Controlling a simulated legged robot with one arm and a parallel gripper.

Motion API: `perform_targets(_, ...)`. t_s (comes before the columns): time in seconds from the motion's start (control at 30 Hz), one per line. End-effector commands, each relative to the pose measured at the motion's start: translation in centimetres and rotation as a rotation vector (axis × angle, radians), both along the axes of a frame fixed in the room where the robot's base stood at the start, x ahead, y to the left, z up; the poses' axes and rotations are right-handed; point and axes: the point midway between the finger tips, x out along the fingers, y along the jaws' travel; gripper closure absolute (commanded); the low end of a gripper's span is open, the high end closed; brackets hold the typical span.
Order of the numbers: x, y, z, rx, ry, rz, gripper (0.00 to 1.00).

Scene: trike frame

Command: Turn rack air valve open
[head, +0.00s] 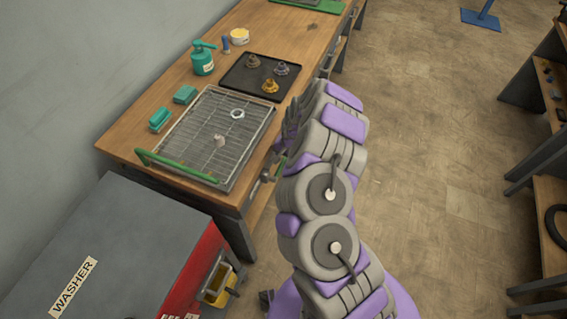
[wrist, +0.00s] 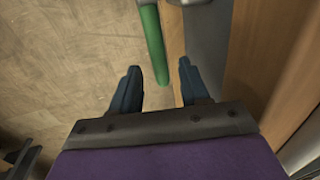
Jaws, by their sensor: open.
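A green bar (wrist: 150,40), which looks like a valve lever, shows in the wrist view beside the wooden bench edge (wrist: 178,50). Its near end lies between and just beyond my fingertips. My gripper (wrist: 160,78) is open, with one dark blue finger on each side of the bar's end. I cannot tell whether either finger touches it. A pale grey fitting (wrist: 187,2) is cut off at the top. In the head view my arm hides much of the bench's front side, and I cannot make out the lever there.
A wire rack (head: 205,130) with a green handle lies on the wooden bench (head: 130,132). A black tray (head: 240,75) with several parts, green items and a bottle (head: 203,58) are behind. The grey and red washer (head: 130,235) stands at lower left.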

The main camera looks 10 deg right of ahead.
Motion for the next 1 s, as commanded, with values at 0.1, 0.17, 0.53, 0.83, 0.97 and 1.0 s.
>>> perform_targets(0.1, 0.16, 0.14, -1.14, -0.001, -0.001, 0.0, 0.55)
perform_targets(0.17, 0.2, 0.18, -1.35, 0.0, -0.002, 0.0, 0.55)
perform_targets(0.53, 0.24, 0.2, -1.46, 0.0, -0.001, -0.001, 0.59)
perform_targets(0.83, 0.23, 0.2, -1.47, 0.0, -0.001, -0.001, 0.88)
perform_targets(0.97, 0.24, 0.2, -1.47, 0.0, -0.001, -0.001, 1.0)
perform_targets(1.0, 0.24, 0.2, -1.47, 0.0, -0.001, -0.001, 1.0)
